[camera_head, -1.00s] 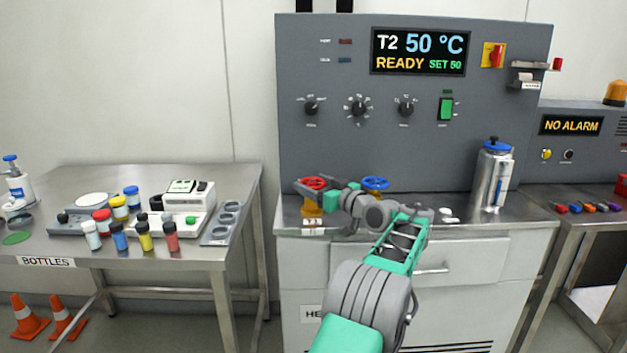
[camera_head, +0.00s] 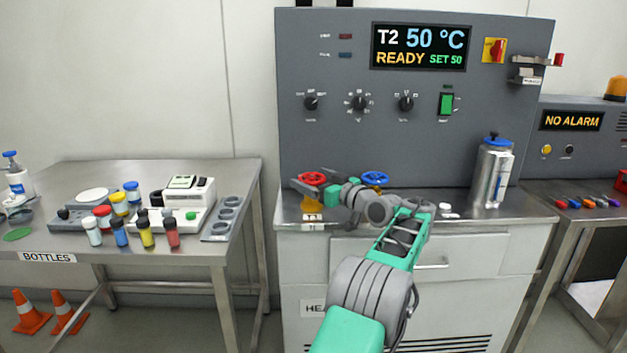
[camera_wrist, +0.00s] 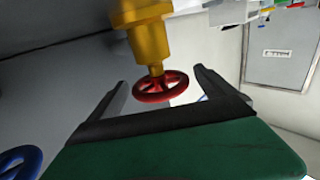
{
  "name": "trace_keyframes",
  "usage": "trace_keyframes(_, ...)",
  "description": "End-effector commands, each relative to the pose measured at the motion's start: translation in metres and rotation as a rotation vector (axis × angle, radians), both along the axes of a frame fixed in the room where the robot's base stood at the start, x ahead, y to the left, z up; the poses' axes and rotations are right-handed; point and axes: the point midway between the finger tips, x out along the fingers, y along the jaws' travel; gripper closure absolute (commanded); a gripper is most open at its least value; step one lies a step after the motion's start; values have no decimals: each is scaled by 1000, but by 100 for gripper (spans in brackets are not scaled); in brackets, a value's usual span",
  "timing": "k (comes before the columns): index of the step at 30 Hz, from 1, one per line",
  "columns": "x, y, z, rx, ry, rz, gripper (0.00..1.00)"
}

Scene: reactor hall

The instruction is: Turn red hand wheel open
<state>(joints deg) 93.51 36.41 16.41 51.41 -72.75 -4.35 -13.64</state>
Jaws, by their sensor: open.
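The red hand wheel (camera_head: 312,178) sits on a yellow valve body (camera_head: 311,201) at the left end of the steel counter. In the wrist view the red hand wheel (camera_wrist: 160,87) lies between my gripper's two spread fingers, with the yellow valve body (camera_wrist: 147,42) behind it. My gripper (camera_head: 307,188) is open, with its fingers on either side of the wheel in the head view. I cannot tell whether a finger touches the rim. A blue hand wheel (camera_head: 375,179) stands to the right, behind my wrist; it also shows at the wrist view's lower left (camera_wrist: 18,163).
A grey control panel (camera_head: 425,150) rises behind the wheels. A steel flask with a blue lid (camera_head: 492,172) stands to the right on the counter (camera_head: 520,212). A separate table (camera_head: 235,180) with bottles and instruments stands to the left, across a gap.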

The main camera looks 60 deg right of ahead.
Motion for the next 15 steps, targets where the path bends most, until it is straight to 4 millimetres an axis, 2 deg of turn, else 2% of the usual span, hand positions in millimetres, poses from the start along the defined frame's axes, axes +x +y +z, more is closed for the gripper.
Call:
trace_keyframes(5, -9, 3, 0, 1, 0, -1, 6)
trace_keyframes(12, -54, 20, 0, 1, 0, -4, 6)
trace_keyframes(15, -67, 25, 0, 0, 1, -3, 6)
